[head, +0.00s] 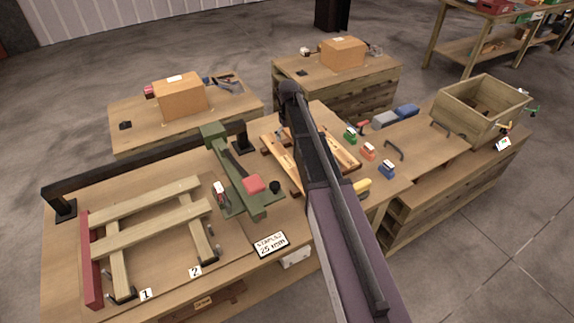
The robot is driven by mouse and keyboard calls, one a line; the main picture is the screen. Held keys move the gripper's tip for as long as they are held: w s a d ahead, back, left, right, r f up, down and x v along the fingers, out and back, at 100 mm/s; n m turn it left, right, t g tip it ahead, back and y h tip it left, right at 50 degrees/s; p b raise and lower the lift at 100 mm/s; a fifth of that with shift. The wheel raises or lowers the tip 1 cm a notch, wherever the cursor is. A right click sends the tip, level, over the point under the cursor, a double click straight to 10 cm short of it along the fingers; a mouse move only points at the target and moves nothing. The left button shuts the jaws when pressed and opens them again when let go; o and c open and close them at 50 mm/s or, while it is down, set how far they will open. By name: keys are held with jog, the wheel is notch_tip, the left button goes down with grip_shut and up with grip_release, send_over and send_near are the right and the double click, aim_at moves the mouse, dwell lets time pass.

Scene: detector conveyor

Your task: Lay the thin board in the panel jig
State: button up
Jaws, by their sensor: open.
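The panel jig (92,258) is at the left of the front bench, with a red fence along its left side. Several pale wooden slats lie in it: two long ones (140,236) rest across two others (119,272). Tags 1 and 2 stand at its front edge. Pale wooden pieces (284,163) lie in the middle of the bench, partly behind my arm; I cannot tell whether one is the thin board. My arm crosses the picture from the bottom to the bench's middle. My gripper cannot be made out.
A staples sign (271,244) is in front. Small coloured blocks (368,151) and a wooden crate (483,108) are at right. Cartons (180,97) stand on benches behind.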

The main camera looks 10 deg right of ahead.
jog(key=b, duration=0.8)
send_over(287, 162)
jog(key=shift+d+f, duration=0.15)
jog(key=shift+f, duration=1.85)
jog(key=shift+d+f, duration=0.1)
jog(key=shift+f, duration=1.9)
jog(key=shift+a+f+b, duration=0.15)
jog(key=shift+f+b, duration=2.2)
jog(key=shift+f, duration=0.25)
jog(key=c, duration=1)
